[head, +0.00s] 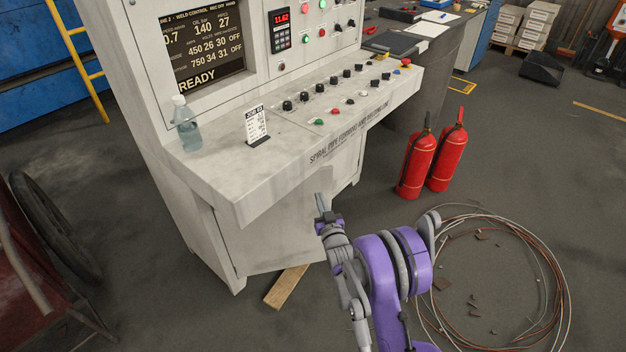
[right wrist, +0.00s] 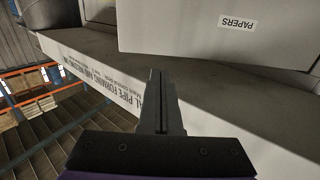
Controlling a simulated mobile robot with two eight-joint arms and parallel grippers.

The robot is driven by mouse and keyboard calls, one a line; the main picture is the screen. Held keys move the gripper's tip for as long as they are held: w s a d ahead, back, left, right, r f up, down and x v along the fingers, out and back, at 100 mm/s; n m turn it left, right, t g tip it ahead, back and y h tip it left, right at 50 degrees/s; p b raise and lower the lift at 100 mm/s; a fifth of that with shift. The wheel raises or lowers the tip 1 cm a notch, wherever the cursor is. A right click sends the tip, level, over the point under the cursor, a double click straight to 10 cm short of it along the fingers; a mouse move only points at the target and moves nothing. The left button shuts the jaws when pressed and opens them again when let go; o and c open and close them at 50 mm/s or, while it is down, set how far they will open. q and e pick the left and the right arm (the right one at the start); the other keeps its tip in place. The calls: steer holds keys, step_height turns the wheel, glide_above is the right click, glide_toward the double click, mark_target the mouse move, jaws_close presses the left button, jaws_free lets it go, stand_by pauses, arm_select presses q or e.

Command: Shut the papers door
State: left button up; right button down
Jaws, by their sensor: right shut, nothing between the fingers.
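The papers door is the pale panel (head: 275,230) under the console's ledge in the head view. Its lower edge stands at an angle to the cabinet, so it looks partly open; how far is hard to tell. In the right wrist view the door (right wrist: 190,30) fills the top and bears a PAPERS label (right wrist: 237,24). My right gripper (head: 319,202) is in front of the door near its right side, below the ledge. Its fingers (right wrist: 160,75) are shut and empty. Contact with the door cannot be told. My left gripper is not in view.
The console ledge (head: 225,190) with knobs, a bottle (head: 185,125) and a small card (head: 257,125) overhangs the door. A wooden plank (head: 286,287) lies below. Red extinguishers (head: 416,165) and a wire coil (head: 565,290) are to the right. A wheel (head: 55,228) stands left.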

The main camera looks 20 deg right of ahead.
mark_target(313, 179)
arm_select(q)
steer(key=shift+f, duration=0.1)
arm_select(e)
steer(key=w, duration=0.3)
steer(key=w+d, duration=0.1)
steer(key=w, duration=0.5)
steer(key=shift+w+d, duration=0.35)
steer(key=shift+w, duration=0.05)
steer(key=shift+d, duration=0.1)
